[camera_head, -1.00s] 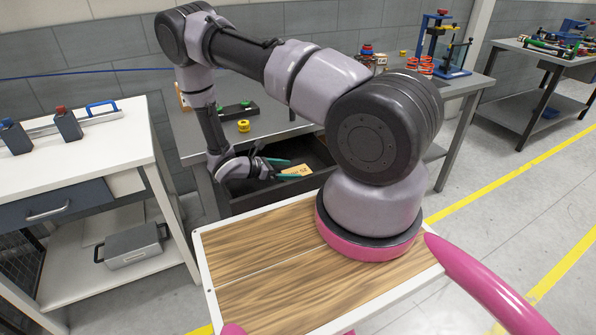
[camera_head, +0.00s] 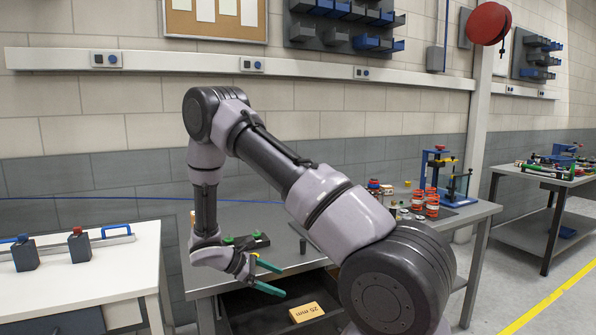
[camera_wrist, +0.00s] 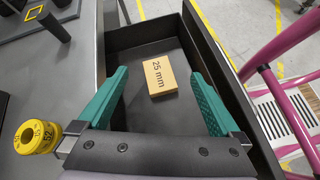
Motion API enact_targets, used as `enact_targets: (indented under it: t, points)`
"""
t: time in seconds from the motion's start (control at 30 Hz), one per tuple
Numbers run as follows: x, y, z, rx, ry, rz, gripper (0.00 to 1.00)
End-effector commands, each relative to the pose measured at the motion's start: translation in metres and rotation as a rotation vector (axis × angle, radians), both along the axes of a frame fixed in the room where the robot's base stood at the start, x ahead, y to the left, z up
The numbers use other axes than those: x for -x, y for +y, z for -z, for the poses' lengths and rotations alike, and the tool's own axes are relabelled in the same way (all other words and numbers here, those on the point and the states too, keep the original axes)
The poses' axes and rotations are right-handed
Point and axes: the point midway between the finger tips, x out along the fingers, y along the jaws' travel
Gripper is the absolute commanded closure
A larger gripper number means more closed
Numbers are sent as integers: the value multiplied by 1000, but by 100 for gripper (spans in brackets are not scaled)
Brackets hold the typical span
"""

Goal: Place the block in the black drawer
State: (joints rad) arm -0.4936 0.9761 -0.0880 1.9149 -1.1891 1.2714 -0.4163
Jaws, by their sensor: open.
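The block (camera_head: 307,312) is a light wooden piece marked "25 mm". It lies in the open black drawer (camera_head: 246,314) under the grey table. The wrist view shows the block (camera_wrist: 160,76) on the drawer's floor, label up, with dark drawer walls (camera_wrist: 142,33) around it. My gripper (camera_head: 276,278) has two green fingers, spread wide and empty. It is above the drawer, apart from the block. In the wrist view the block shows between and beyond the fingers. Part of the drawer is hidden by my arm in the head view.
The grey table (camera_head: 290,240) above the drawer bears a dark fixture (camera_head: 246,240), orange-red parts (camera_head: 432,203) and a blue press (camera_head: 440,170). A yellow ring part (camera_wrist: 37,137) sits left of the drawer. A white bench (camera_head: 80,275) stands at left.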

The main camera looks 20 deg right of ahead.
Motion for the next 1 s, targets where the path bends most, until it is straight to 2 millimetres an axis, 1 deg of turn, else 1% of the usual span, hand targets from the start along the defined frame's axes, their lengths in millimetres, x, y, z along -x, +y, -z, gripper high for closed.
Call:
enact_targets:
  t: [0.03, 0.07, 0.1, 0.17, 0.2, 0.27, 0.3, 0.37, 0.4, 0.47, 0.5, 0.7, 0.9, 1.0]
  points:
    - [-1, -1, -27, -48, -56, 63, 0]
    - [0, -1, -40, -76, -86, 102, 0]
    - [2, -1, -58, -112, -124, 152, 0]
    - [6, -1, -84, -167, -184, 228, 0]
    - [9, -1, -101, -204, -224, 276, 0]
    - [15, -2, -126, -259, -282, 350, 0]
    - [19, -3, -142, -296, -322, 398, 0]
    - [26, -3, -166, -353, -382, 469, 0]
    - [32, -4, -182, -391, -421, 516, 0]
    - [41, -5, -204, -446, -480, 586, 0]
    - [47, -5, -219, -486, -521, 631, 0]
    - [83, -5, -287, -681, -717, 849, 0]
    - [124, -2, -344, -888, -909, 1048, 0]
    - [146, 0, -368, -995, -1002, 1138, 0]
